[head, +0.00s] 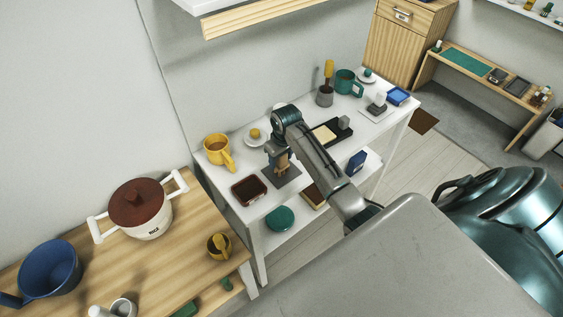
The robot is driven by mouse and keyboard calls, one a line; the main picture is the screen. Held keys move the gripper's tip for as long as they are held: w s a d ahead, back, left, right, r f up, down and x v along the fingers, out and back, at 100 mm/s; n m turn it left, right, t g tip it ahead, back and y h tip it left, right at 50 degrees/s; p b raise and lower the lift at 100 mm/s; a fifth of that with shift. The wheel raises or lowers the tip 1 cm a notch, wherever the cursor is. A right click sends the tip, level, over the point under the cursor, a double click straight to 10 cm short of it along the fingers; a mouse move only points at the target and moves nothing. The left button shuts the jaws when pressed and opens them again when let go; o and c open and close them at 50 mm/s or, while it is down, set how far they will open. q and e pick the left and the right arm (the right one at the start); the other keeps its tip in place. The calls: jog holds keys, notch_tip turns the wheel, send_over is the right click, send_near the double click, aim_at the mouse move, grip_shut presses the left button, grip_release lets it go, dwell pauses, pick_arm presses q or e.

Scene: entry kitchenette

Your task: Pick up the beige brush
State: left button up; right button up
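My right gripper (279,154) is over the white shelf table, pointing down above a dark grey square mat (287,180). A beige, wooden-looking thing (282,165), which looks like the brush, is at its fingertips, just above or on the mat. The fingers and wrist cover part of it. I cannot tell whether the fingers are closed on it or only around it. My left gripper is not in view.
On the white table (258,209) are a dark red tray (249,190), a yellow mug (218,151), a grey cup with a yellow-handled tool (325,96) and a teal mug (347,82). A wooden counter at left holds a lidded pot (150,222) and a blue pan (50,268).

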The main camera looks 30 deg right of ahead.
jog(key=c, duration=0.9)
jog(key=shift+r, duration=0.15)
jog(key=shift+r+b, duration=0.55)
jog(key=shift+b, duration=0.1)
notch_tip(320, 180, up, 2)
jog(key=shift+a+b, duration=0.1)
jog(key=shift+b, duration=0.65)
jog(key=s+a+r+b, duration=0.1)
jog(key=s+a, duration=0.2)
jog(key=a, duration=0.4)
jog(key=s+a+b, duration=0.1)
jog(key=s+a, duration=0.2)
jog(key=a, duration=0.4)
jog(key=shift+a+r, duration=0.35)
jog(key=shift+a, duration=0.05)
